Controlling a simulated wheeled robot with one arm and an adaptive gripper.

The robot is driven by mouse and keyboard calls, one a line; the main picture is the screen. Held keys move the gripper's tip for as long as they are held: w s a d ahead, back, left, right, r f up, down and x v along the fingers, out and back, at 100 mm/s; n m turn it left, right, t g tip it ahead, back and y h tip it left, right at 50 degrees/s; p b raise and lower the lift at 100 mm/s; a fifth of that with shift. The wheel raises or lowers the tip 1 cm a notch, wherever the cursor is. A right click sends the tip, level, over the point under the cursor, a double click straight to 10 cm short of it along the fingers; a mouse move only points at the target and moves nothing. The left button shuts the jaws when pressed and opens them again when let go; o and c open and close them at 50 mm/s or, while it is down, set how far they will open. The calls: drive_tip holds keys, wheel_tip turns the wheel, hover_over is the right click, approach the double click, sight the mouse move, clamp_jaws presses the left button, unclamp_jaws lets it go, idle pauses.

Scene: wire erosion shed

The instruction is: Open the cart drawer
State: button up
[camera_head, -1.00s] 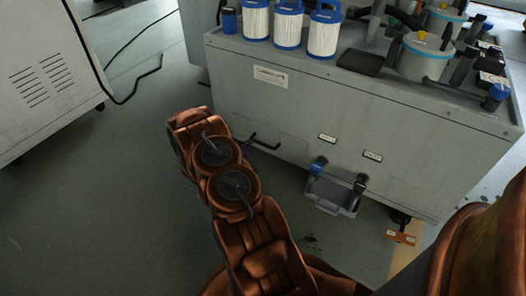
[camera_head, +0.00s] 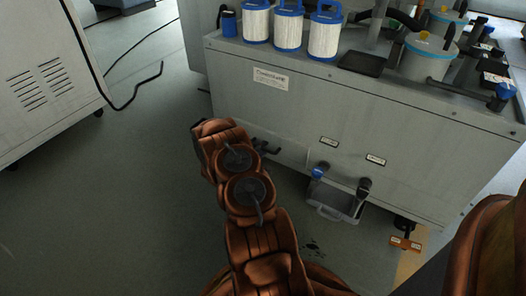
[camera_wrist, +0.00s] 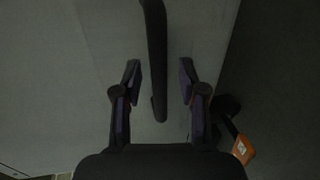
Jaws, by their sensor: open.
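The cart is the long grey cabinet (camera_head: 300,112), with its plain front towards me. In the wrist view, my gripper (camera_wrist: 157,80) is open. A long dark bar (camera_wrist: 158,65), which looks like a handle, lies in the gap between its two fingers, apart from both. Behind the bar is a plain grey panel (camera_wrist: 100,45). In the head view, my arm reaches to the lower left of the cart front. A small dark part (camera_head: 265,147) shows beside the arm's end; I cannot tell whether it is handle or finger. No open drawer shows.
Filter cartridges (camera_head: 289,28) and pots (camera_head: 425,55) stand on the cart's top. A grey tray (camera_head: 335,205) and dark pipe ends stick out low at the front. A foot with an orange tag (camera_head: 405,244) is at right. A white cabinet (camera_head: 45,75) stands left.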

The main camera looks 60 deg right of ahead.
drive_tip(key=shift+d, duration=0.3)
drive_tip(key=shift+c, duration=0.2)
clamp_jaws()
idle(0.4)
